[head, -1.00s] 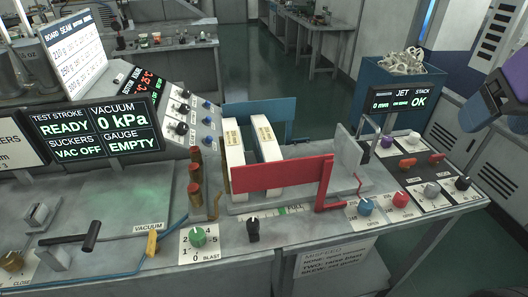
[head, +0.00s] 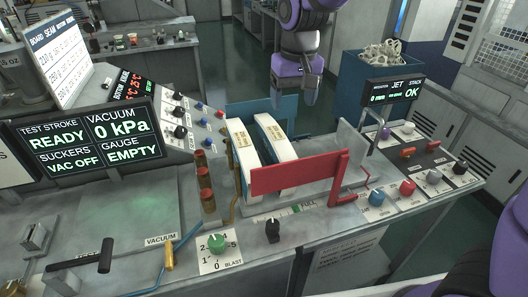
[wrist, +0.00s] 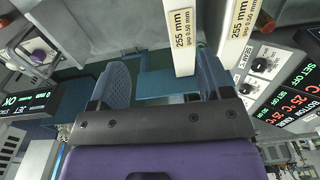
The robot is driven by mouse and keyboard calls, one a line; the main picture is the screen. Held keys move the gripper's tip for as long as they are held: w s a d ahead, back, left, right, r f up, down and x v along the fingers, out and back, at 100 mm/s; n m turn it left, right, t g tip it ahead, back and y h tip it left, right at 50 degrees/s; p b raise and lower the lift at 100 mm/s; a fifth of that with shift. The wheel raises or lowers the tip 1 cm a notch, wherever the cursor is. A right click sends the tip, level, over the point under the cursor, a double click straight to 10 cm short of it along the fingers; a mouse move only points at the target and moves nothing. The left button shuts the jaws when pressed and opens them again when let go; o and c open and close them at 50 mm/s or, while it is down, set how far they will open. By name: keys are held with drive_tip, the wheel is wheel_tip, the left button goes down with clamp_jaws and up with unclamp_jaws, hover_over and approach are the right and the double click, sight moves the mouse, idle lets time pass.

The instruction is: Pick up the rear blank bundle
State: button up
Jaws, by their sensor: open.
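Two white blank bundles with tan labels stand side by side in the feed tray: a left one (head: 243,150) and a right one (head: 272,135). Nothing in view marks which is the rear one. My gripper (head: 297,100) hangs above and behind the blue plate, apart from both bundles. In the wrist view my gripper (wrist: 161,62) is open and empty. The red plate hides the lower front of the bundles in the head view.
A red plate (head: 297,175) stands in front of the bundles and a blue plate (head: 280,105) behind. A grey upright plate (head: 350,142) closes the right side, with bare tray between it and the bundles. Brass posts (head: 205,180) stand left.

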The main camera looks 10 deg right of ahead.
sight(273, 132)
drive_tip(key=shift+g, duration=0.3)
drive_tip(key=a+f, duration=0.1)
drive_tip(key=w+a+f, duration=0.1)
drive_tip(key=a+f, duration=0.1)
drive_tip(key=a, duration=0.1)
drive_tip(key=shift+w, duration=0.25)
wheel_tip(273, 132, down, 5)
drive_tip(key=shift+f, duration=0.2)
drive_tip(key=shift+s+d+f, duration=0.1)
drive_tip(key=shift+d+f, duration=0.05)
drive_tip(key=shift+f, duration=1.15)
drive_tip(key=shift+d+f, duration=0.1)
drive_tip(key=shift+f, duration=1.2)
drive_tip(key=shift+c, duration=0.2)
clamp_jaws()
